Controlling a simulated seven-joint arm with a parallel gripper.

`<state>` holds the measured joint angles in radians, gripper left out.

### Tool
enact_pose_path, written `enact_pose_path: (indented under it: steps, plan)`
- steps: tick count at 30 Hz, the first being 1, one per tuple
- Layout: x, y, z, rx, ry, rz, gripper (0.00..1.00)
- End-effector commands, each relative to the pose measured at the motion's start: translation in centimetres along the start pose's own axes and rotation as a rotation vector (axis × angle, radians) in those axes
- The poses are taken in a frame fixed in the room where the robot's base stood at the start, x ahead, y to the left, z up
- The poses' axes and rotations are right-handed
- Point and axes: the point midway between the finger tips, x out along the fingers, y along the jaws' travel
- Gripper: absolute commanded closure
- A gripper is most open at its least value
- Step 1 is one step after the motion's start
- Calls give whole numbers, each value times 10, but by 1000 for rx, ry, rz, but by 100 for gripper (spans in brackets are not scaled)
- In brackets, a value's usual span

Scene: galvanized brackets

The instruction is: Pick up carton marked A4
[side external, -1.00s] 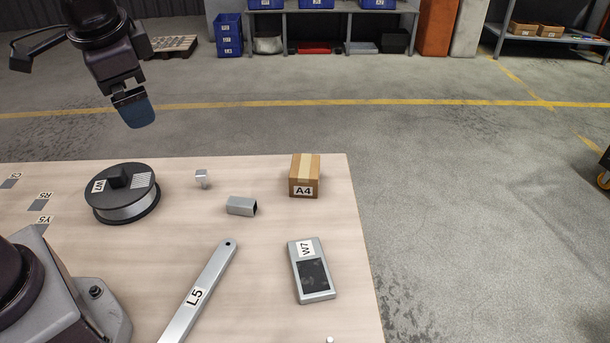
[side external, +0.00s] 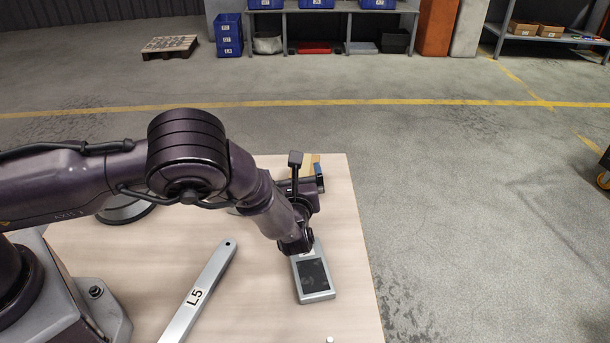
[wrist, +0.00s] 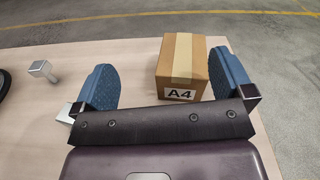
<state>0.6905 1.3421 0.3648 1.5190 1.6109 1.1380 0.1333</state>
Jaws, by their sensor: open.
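The carton marked A4 (wrist: 180,58) is a small brown box with a pale tape strip and a white label. In the wrist view it stands upright just beyond my gripper (wrist: 165,85). It lies between the lines of the two blue fingers, nearer the right one. The fingers are apart with nothing held. In the side external view only the top of the carton (side external: 308,160) shows behind my arm. A blue finger of my gripper (side external: 319,170) shows at the carton's right side there; the rest is mostly hidden. I cannot tell whether a finger touches the carton.
The W7 device (side external: 314,277) lies in front of the carton, partly under my wrist. The L5 bar (side external: 200,292) lies on the table (side external: 120,260) to the left. A small metal bracket (wrist: 41,70) stands left of my gripper. The table's right edge is close to the carton.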

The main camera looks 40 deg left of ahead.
Motion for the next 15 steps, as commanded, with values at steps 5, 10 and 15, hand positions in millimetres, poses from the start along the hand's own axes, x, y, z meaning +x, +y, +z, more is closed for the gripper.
enact_pose_path:
  steps: [5, 10, 15]
  plan:
    - [-10, -10, -33, 114, -36, -131, 1]
    - [-2, -13, -38, 134, -44, -156, 1]
    - [12, -15, -37, 135, -42, -155, 1]
